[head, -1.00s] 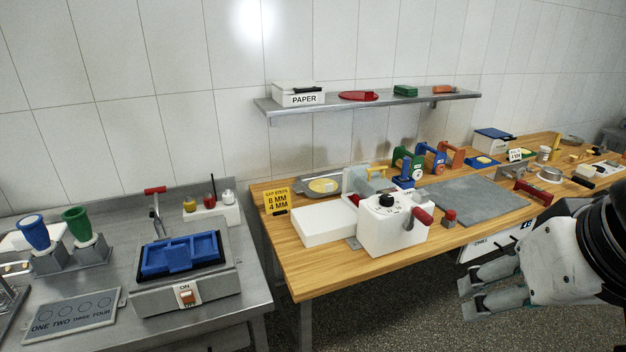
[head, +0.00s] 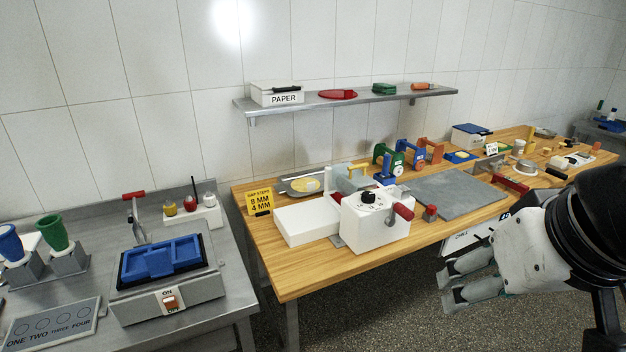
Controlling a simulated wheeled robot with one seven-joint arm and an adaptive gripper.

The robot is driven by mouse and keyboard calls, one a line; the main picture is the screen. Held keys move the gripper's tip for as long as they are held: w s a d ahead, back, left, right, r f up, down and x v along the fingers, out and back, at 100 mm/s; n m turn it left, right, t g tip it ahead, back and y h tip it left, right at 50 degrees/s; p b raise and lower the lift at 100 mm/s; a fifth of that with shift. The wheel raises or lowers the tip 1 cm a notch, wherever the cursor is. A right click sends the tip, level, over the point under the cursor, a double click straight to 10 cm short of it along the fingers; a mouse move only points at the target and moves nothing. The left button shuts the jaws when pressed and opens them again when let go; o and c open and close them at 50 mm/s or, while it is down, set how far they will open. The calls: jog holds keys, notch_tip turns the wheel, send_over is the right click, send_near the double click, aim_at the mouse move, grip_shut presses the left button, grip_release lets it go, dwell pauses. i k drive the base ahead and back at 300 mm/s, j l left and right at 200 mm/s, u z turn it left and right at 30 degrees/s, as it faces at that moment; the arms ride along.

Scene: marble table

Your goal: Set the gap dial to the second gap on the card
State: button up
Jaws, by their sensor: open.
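The yellow card (head: 260,200) stands at the left end of the wooden table. It reads "GAP STEPS", then 8 MM, with 4 MM below. The gap dial (head: 369,197) is a black knob on top of a white machine (head: 376,227) with a red-handled crank (head: 402,212) on its right side. The marks around the dial are too small to read. My gripper (head: 457,283) is open and empty, low at the right, in front of the table edge and well apart from the dial.
A white block (head: 306,223) lies left of the machine. A small red-topped piece (head: 430,213) and a grey slab (head: 458,195) lie to its right. A metal bench (head: 220,305) with a blue tray (head: 160,256) stands left. A shelf (head: 350,98) hangs above the table.

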aim_at(366, 197)
jog(key=i+l+u, duration=0.1)
jog(key=i+l, duration=0.15)
jog(key=i, duration=0.2)
jog(key=i+l+u, duration=0.15)
jog(key=i+l, duration=0.15)
jog(key=i, duration=0.15)
